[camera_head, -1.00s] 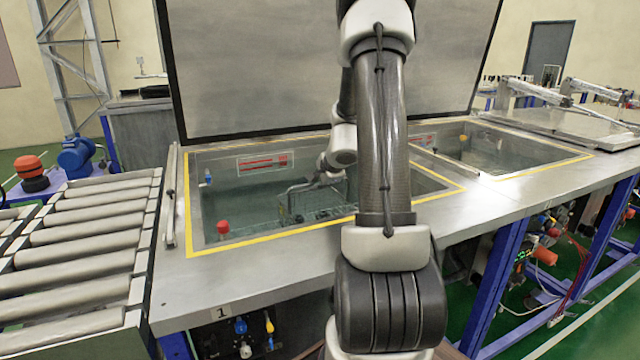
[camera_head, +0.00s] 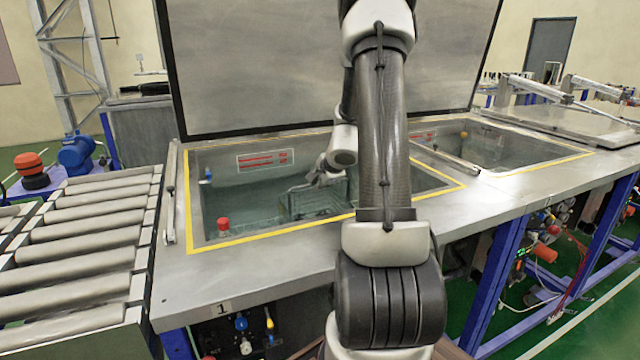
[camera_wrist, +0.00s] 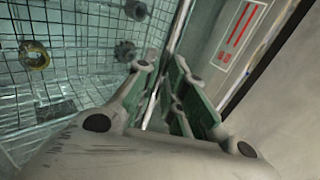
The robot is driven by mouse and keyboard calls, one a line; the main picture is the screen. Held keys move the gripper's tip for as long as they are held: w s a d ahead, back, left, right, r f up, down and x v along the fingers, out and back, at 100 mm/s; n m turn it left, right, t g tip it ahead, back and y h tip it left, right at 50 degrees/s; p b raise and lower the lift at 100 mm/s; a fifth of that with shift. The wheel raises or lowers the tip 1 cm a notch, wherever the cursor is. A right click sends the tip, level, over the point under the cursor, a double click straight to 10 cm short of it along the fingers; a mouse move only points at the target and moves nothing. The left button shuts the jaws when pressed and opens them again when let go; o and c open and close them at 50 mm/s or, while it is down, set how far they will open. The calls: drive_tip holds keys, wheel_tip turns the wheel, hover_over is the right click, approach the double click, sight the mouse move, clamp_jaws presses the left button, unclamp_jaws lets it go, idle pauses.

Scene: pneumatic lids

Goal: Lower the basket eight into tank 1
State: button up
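Tank 1 (camera_head: 222,246) is the yellow-edged, liquid-filled tank at the left in the head view, with its lid (camera_head: 270,75) standing open behind it. The wire-mesh basket (camera_head: 312,205) is inside the tank opening, right of its middle. In the wrist view the basket's mesh (camera_wrist: 80,95) fills the left side, with several small round parts inside. My gripper (camera_head: 318,183) is above the basket. In the wrist view its green-padded fingers (camera_wrist: 163,78) are closed around the thin handle bar (camera_wrist: 180,32). The basket's number and how deep its bottom sits cannot be told.
A red-marked label (camera_head: 264,160) is on the tank's back wall. A red knob (camera_head: 223,224) is at the front left corner. A second open tank (camera_head: 490,150) lies to the right, and a roller conveyor (camera_head: 85,235) to the left.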

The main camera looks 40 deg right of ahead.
drive_tip(key=o, duration=0.3)
drive_tip(key=shift+r, duration=0.1)
drive_tip(key=shift+s, duration=0.1)
drive_tip(key=v, duration=1.2)
drive_tip(key=shift+r, duration=5.95)
